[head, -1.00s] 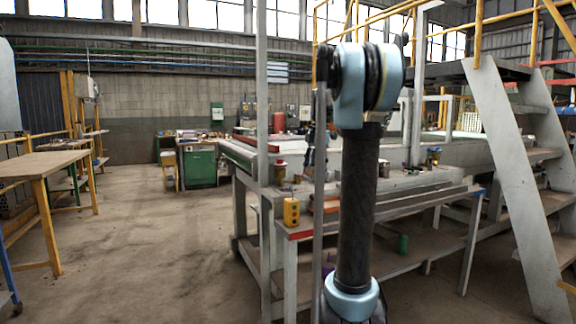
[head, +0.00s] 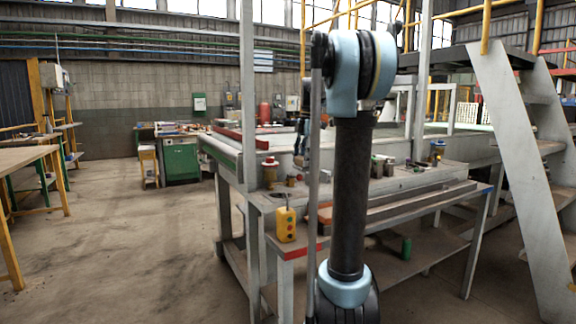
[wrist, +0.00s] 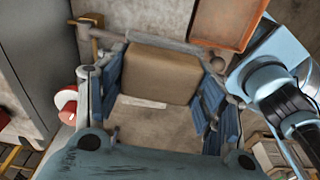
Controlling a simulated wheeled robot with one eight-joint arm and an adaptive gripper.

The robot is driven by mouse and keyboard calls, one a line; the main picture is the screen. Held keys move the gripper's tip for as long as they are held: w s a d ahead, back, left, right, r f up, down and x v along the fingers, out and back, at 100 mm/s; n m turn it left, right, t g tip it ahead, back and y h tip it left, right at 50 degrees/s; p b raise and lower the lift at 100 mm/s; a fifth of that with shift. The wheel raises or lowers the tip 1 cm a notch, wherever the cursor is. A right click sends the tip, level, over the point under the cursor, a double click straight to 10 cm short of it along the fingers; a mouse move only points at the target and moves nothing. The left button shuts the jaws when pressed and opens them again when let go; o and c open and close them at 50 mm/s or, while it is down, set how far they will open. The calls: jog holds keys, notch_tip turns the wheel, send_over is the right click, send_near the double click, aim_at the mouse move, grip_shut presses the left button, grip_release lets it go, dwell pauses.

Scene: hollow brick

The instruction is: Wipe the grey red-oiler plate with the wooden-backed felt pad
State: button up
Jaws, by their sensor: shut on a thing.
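My gripper (wrist: 160,84) is in the wrist view, its blue-padded fingers on either side of a brown block (wrist: 160,72). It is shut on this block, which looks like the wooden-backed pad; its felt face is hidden. A red-topped oiler (wrist: 66,105) shows at the left of the wrist view, beside the left finger. In the head view a red-topped fitting (head: 270,163) stands on the left end of the grey bench. I cannot make out the grey plate's edges clearly. In the head view my arm mostly hides the gripper and the pad.
An orange-rimmed tray (wrist: 227,24) lies beyond the pad in the wrist view. A yellow button box (head: 286,225) hangs at the bench's front corner. A grey upright post (head: 249,110) stands at its left end. A metal stair (head: 530,170) is on the right. Floor at left (head: 140,240) is open.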

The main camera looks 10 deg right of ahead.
jog(key=shift+a, duration=0.25)
